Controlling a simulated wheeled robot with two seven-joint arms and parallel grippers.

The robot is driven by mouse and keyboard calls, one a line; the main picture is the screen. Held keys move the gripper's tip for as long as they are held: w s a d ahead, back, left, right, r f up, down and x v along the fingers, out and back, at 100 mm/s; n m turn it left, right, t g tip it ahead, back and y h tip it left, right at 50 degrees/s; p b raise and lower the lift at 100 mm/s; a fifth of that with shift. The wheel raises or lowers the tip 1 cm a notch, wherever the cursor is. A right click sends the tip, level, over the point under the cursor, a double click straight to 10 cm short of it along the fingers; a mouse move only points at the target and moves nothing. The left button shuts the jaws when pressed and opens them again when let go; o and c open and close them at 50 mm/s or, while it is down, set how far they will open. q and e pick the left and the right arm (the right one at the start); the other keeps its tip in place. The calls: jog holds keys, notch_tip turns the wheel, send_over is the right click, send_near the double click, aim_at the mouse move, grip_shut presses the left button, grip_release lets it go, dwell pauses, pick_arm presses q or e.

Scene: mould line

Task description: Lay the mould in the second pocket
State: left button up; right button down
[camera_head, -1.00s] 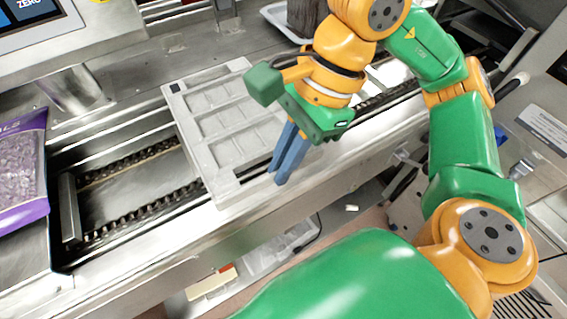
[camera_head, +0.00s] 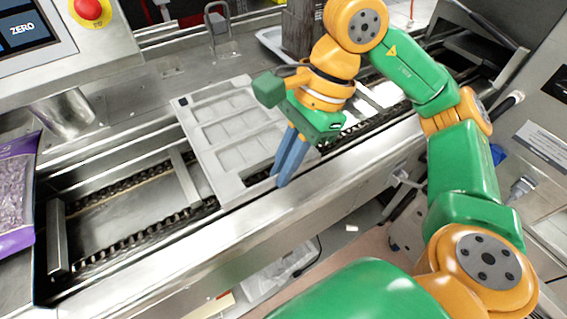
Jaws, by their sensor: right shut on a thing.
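The mould (camera_head: 217,165) is a pale grey flat plate with rows of shallow rectangular cavities. It lies flat across, or just above, the two chains of the conveyor; I cannot tell whether it touches them. My right gripper (camera_head: 284,172) is shut on the mould's near right edge, its blue fingers pointing down, and partly hides that end. A metal crossbar (camera_head: 185,181) shows just left of the mould. The pocket left of that bar (camera_head: 125,207) is empty, ending at another bar (camera_head: 57,238). My left gripper is not in view.
A purple bag (camera_head: 17,200) stands at the left. A control panel with a red button (camera_head: 88,8) is at the upper left. A dark brown block (camera_head: 300,30) stands on a white tray behind the conveyor. The metal front rail (camera_head: 190,242) runs along the near side.

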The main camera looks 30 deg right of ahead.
notch_tip(320, 180, down, 7)
jog(key=b, duration=0.6)
jog(key=c, duration=0.9)
grip_release()
jog(key=v, duration=0.7)
jog(key=shift+s+r+p, duration=0.1)
jog(key=shift+r+p, duration=0.05)
jog(key=shift+p, duration=0.2)
